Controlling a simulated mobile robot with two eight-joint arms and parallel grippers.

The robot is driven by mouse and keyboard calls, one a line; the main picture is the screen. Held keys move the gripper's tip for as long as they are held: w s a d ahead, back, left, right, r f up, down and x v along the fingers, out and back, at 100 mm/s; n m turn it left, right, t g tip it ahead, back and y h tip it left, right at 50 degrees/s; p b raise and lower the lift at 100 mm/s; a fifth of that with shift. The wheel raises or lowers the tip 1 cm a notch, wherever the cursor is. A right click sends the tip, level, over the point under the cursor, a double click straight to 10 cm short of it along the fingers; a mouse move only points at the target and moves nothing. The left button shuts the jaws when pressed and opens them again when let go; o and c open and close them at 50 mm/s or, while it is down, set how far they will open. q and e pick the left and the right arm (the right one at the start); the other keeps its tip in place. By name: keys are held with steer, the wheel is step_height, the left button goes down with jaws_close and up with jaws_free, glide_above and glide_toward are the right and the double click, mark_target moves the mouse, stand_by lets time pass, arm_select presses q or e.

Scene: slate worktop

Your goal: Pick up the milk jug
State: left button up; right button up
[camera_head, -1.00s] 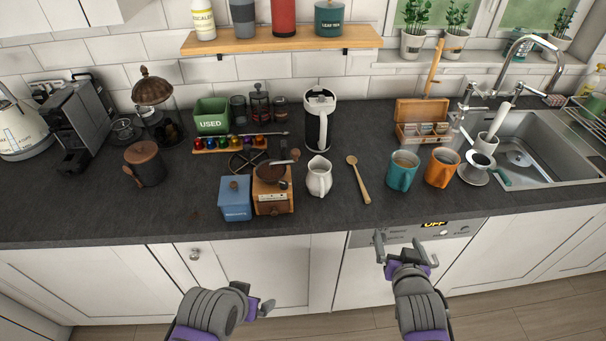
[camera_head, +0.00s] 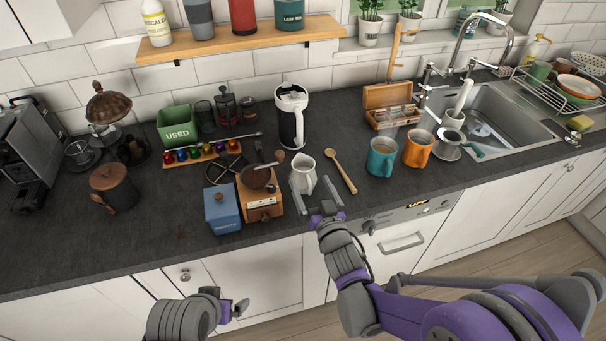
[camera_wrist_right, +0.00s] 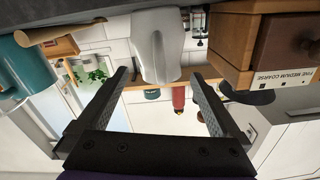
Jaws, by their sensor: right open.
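The white milk jug (camera_head: 303,172) stands upright on the dark worktop, between the wooden coffee grinder and the wooden spoon. My right gripper (camera_head: 319,190) is open and empty at the near side of the jug, close to the worktop's front edge. In the right wrist view the jug (camera_wrist_right: 157,45) is ahead of the open fingers (camera_wrist_right: 163,90), roughly midway between them, and the picture is upside down. The jug's lower front is partly hidden by a finger in the head view. My left gripper (camera_head: 238,308) is low in front of the cabinets, away from the worktop; its jaw opening is unclear.
The wooden coffee grinder (camera_head: 262,203) and blue box (camera_head: 222,212) stand close left of the jug. The wooden spoon (camera_head: 341,171), teal mug (camera_head: 382,158) and orange mug (camera_head: 418,149) are to its right. A white-and-black kettle-like vessel (camera_head: 291,112) stands behind.

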mark_target(307, 176)
steer(key=p+x, duration=0.1)
steer(key=x, duration=0.4)
steer(key=shift+w+a+r, duration=0.1)
steer(key=shift+w+a, duration=0.05)
steer(key=shift+w, duration=0.15)
steer(key=shift+s, duration=0.1)
steer(key=shift+c, duration=0.7)
jaws_close()
